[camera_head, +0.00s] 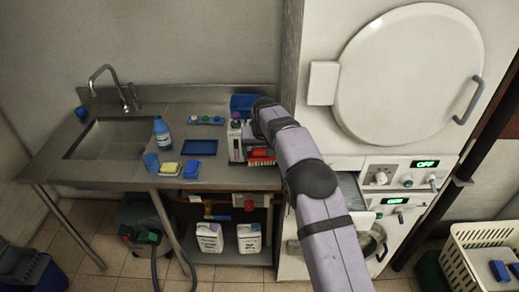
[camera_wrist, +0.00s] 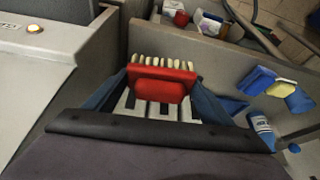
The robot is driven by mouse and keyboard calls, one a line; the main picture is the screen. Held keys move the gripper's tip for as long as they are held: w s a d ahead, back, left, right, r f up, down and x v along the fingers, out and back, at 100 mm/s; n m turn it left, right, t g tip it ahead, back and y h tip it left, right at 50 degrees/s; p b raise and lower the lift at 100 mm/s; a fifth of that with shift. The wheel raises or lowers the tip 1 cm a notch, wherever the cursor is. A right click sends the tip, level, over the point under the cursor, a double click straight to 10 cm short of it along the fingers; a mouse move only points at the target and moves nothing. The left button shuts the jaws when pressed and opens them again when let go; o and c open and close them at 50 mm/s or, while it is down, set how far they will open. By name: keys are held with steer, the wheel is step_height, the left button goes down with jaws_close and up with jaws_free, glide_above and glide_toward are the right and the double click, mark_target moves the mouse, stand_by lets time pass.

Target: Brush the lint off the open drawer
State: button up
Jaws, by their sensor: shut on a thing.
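In the wrist view my gripper (camera_wrist: 157,94) is shut on a red brush (camera_wrist: 162,72) with pale bristles, between its two blue fingers. In the head view the red brush (camera_head: 261,154) shows at the right end of the steel counter, left of my arm. My gripper is hard to make out there, with my arm largely in front. The open drawer (camera_head: 349,188) juts from the white machine, right of my arm and partly hidden by it. The brush is apart from the drawer, to its left. Lint is too small to make out.
The counter (camera_head: 120,178) holds a spray bottle (camera_head: 161,131), a dark blue tray (camera_head: 200,147), sponges (camera_head: 169,168) and a blue cup (camera_head: 151,162). White jugs (camera_head: 249,238) stand on the lower shelf. The white machine (camera_head: 335,130) rises at right. A cream basket (camera_head: 470,255) stands at lower right.

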steer(key=s+d+r+p, duration=0.3)
steer(key=s+d+p, duration=0.15)
steer(key=s, duration=0.35)
steer(key=s+d+r+m+p, duration=0.1)
steer(key=s+d+r+p, duration=0.2)
steer(key=s+d, duration=0.35)
steer(key=s+d+r+p, duration=0.3)
steer(key=s+d+p, duration=0.1)
steer(key=s, duration=0.6)
steer(key=w+d+f+m+g+h+b, duration=0.2)
steer(key=w+m+b, duration=0.2)
steer(key=m, duration=0.4)
steer(key=w+d+f+m+g+h+b, duration=0.2)
steer(key=w+f+m+b, duration=0.1)
steer(key=w+m, duration=0.4)
steer(key=shift+d+f+m+h+b, duration=0.2)
steer(key=shift+f+m+h+b, duration=0.15)
steer(key=shift+m+b, duration=0.6)
